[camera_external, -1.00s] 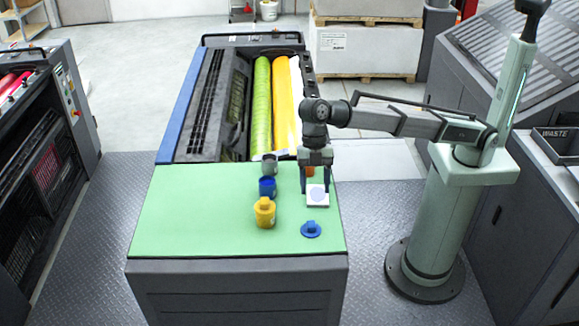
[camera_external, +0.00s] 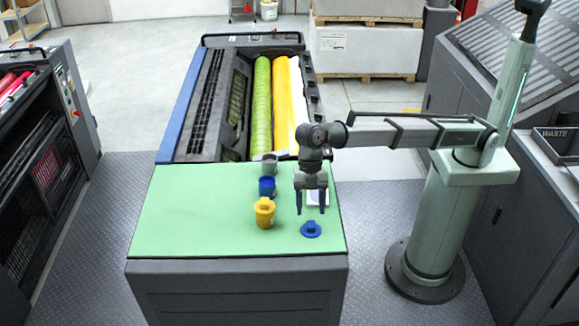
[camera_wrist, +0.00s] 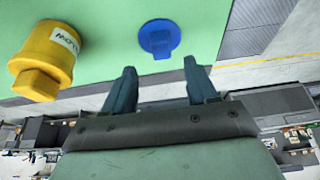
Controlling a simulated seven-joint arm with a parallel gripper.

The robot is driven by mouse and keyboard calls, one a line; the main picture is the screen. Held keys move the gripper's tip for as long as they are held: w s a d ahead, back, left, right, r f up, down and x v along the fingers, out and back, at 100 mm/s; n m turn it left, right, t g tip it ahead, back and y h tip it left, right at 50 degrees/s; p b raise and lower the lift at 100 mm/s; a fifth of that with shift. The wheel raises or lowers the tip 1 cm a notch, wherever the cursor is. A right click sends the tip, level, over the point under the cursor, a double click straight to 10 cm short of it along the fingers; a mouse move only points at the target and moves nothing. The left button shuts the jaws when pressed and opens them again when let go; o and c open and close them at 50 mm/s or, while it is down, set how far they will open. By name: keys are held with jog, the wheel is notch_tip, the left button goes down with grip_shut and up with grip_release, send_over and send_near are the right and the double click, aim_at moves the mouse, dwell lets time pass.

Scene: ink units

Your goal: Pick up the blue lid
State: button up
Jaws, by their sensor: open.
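The blue lid (camera_external: 311,230) lies flat on the green table top near its front right, with a small raised tab. It also shows in the wrist view (camera_wrist: 159,38), ahead of the fingers and a little above their midpoint. My gripper (camera_external: 311,209) is open and empty, pointing down, above the table and just behind the lid. In the wrist view my two fingers (camera_wrist: 157,80) are spread apart, and the lid lies beyond the gap between them, not touching either finger.
A yellow cup with a yellow lid (camera_external: 265,212) stands left of the blue lid. A blue cup (camera_external: 267,188) and a grey cup (camera_external: 269,166) stand behind it. A white pad (camera_external: 319,198) lies partly hidden behind my gripper. The green top (camera_external: 190,215) is clear at left.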

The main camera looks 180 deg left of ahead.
aim_at(311, 223)
jog(key=x, duration=0.5)
jog(key=shift+s+a+f, duration=0.1)
jog(key=shift+s+a, duration=0.05)
jog(key=shift+s, duration=0.15)
grip_shut()
